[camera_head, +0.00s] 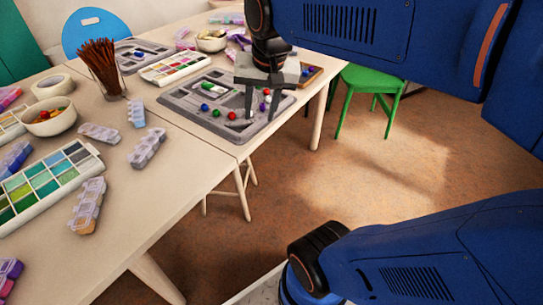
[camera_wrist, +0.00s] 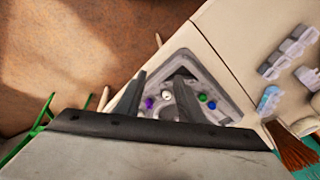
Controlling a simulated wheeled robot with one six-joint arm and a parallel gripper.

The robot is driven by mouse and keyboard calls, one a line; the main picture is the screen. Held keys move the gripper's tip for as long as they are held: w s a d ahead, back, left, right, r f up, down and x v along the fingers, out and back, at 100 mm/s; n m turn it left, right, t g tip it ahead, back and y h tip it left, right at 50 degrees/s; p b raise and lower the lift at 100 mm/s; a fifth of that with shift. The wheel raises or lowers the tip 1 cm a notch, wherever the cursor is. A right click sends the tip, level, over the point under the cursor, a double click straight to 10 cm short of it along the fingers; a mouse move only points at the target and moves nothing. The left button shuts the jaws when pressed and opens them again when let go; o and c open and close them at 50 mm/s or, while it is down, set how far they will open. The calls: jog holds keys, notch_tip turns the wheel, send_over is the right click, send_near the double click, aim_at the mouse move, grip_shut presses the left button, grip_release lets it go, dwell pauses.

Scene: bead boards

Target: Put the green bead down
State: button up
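A green bead (camera_head: 216,113) lies on the grey bead board (camera_head: 180,100), close to a blue bead (camera_head: 205,107). The green bead also shows in the wrist view (camera_wrist: 211,105), to the right of my right-hand finger, next to the blue bead (camera_wrist: 203,97). My gripper (camera_head: 262,112) is over the right part of the board, pointing down, its two fingers apart. In the wrist view my gripper (camera_wrist: 161,76) holds nothing that I can see. A white bead (camera_wrist: 166,95) and a purple bead (camera_wrist: 150,103) show between the fingers, seemingly on the board below.
A red bead (camera_head: 232,115) lies near the board's front. A paint palette (camera_head: 175,67) stands behind the board. A jar of brown sticks (camera_head: 101,68) and clear bead boxes (camera_head: 147,147) stand to the left. The table edge runs close by the board's right side.

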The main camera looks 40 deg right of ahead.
jog(key=s+a+f+n+t, duration=0.1)
jog(key=s+a+f+n, duration=0.1)
jog(key=s+f+n, duration=0.5)
jog(key=shift+s+a+f, duration=0.35)
jog(key=shift+s+f, duration=0.05)
jog(key=shift+s, duration=0.4)
dwell(0.8)
